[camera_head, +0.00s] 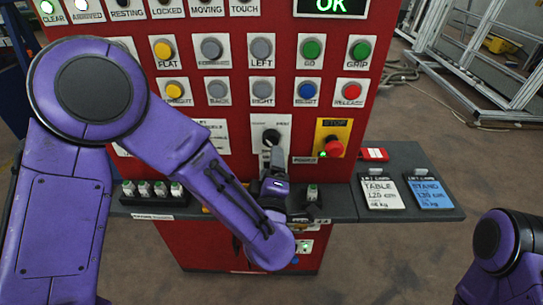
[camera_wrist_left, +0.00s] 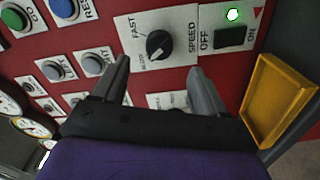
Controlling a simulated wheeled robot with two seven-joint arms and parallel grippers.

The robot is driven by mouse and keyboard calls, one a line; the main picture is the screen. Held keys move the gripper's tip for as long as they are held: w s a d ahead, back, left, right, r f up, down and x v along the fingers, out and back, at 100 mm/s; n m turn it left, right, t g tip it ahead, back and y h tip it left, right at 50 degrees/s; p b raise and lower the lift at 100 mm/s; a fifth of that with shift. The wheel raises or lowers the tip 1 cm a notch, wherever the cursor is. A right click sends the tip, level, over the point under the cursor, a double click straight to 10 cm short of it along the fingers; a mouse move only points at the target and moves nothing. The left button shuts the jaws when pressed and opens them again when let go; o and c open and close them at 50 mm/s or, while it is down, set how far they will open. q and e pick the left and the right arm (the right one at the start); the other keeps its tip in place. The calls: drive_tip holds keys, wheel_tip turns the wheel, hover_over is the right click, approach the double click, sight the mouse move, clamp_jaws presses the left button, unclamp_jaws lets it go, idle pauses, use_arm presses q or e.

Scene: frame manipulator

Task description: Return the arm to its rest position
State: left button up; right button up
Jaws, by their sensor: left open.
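My left arm is purple and reaches in from the left across the red control panel in the head view. Its gripper (camera_head: 272,160) is at the panel's lower middle, just below a black rotary knob (camera_head: 271,137). In the left wrist view the two grey fingers of the left gripper (camera_wrist_left: 160,72) stand apart with nothing between them. The black speed knob (camera_wrist_left: 158,45), marked FAST, lies beyond the fingertips; I cannot tell the exact gap. Part of my right arm shows at the lower right of the head view; its gripper is outside the picture.
The red panel (camera_head: 285,90) carries several buttons and a red stop button (camera_head: 333,146). A grey shelf (camera_head: 345,205) juts out below, with a white TABLE card (camera_head: 382,193) and a blue STAND card (camera_head: 431,193). A yellow tray (camera_wrist_left: 249,118) is right of the fingers in the wrist view.

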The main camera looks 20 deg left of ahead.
use_arm(q)
drive_tip(key=shift+v, duration=1.25)
drive_tip(key=s+a+f+m+g+h, duration=0.1)
drive_tip(key=s+a+f+m+g, duration=0.15)
drive_tip(key=f, duration=0.55)
drive_tip(key=s+a+f+m+g+h, duration=0.1)
drive_tip(key=s+a+f+m+g, duration=0.2)
drive_tip(key=f, duration=0.5)
drive_tip(key=s+a+f+m+g+h, duration=0.1)
drive_tip(key=s+f+m+g, duration=0.2)
drive_tip(key=f, duration=0.5)
drive_tip(key=s+a+f+g, duration=0.2)
drive_tip(key=s+a+f, duration=0.1)
drive_tip(key=s, duration=0.3)
drive_tip(key=s+a+f+m+g+y, duration=0.1)
drive_tip(key=s+a+f, duration=0.2)
drive_tip(key=s, duration=0.3)
drive_tip(key=s+a+f+m+g, duration=0.1)
drive_tip(key=s+a+f+g, duration=0.1)
drive_tip(key=s+a+f, duration=0.2)
drive_tip(key=shift+s+f+g, duration=0.35)
drive_tip(key=shift+s+f, duration=0.35)
drive_tip(key=shift+s, duration=0.35)
